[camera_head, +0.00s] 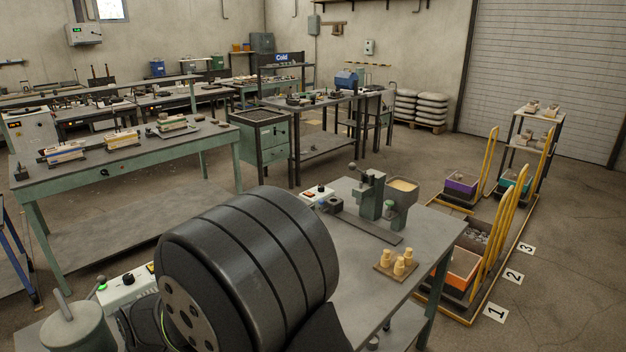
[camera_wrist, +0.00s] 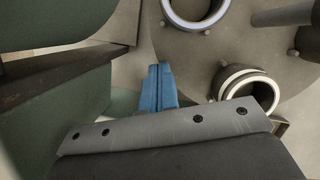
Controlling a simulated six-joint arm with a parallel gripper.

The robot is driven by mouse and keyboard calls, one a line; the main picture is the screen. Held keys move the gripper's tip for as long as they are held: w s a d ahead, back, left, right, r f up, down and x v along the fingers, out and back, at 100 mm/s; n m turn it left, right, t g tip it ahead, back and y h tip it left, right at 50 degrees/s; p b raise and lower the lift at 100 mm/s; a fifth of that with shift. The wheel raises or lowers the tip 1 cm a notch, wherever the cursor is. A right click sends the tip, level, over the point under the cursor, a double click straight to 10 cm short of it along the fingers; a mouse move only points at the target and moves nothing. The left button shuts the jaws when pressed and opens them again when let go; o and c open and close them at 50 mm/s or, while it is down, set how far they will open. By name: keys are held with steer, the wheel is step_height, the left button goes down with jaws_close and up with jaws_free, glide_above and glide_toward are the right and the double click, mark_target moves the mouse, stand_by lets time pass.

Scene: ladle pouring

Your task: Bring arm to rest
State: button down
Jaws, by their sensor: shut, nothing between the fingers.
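My gripper (camera_wrist: 159,88) shows in the wrist view as two blue fingers pressed together, with nothing between them. A grey bracket with dark bolts spans the view just below the fingers. My gripper cannot be made out in the head view. In the wrist view, a dark round plate (camera_wrist: 215,48) lies to the right of the fingers. It carries two ring-shaped pieces with pale rims, one at the top (camera_wrist: 183,22) and one at the right (camera_wrist: 228,88). The fingers look apart from both rings, but the depth is hard to judge.
In the head view, a large dark ribbed drum (camera_head: 250,265) fills the lower middle. Behind it, a grey bench (camera_head: 350,270) holds a press (camera_head: 370,195) and a wooden board with several small tan pieces (camera_head: 398,262). Yellow-railed carts (camera_head: 470,310) stand at the right; floor is open beyond them.

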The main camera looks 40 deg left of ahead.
steer(key=shift+s+a+f, duration=0.1)
steer(key=shift+s+a, duration=0.05)
steer(key=shift+a, duration=0.65)
steer(key=shift+s+a, duration=0.1)
steer(key=shift+a, duration=0.7)
steer(key=shift+d, duration=0.15)
